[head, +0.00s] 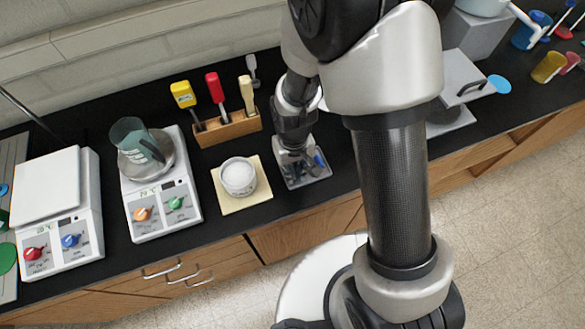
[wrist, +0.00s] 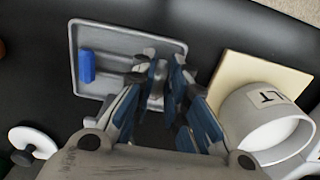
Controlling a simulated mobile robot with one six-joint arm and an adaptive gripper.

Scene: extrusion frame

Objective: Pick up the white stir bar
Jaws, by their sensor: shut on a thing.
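A shallow grey metal tray (wrist: 115,38) lies on the black bench in the wrist view; the head view also shows the tray (head: 310,181), partly under my gripper (head: 292,155). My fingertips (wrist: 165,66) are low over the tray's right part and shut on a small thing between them. It is mostly hidden by the fingers; no white stir bar shows elsewhere in the tray, so it appears to be the white stir bar. I cannot tell whether it touches the tray. A blue stir bar (wrist: 87,66) lies at the tray's left side, apart from my fingers.
A white cup (wrist: 240,115) of white powder on a cream pad (wrist: 235,68) stands close beside my fingers. A wooden rack (head: 228,129) with coloured-handled tools stands behind. Two balances are at left; one bears a glass beaker (head: 130,135). A hotplate (head: 462,75) is at right.

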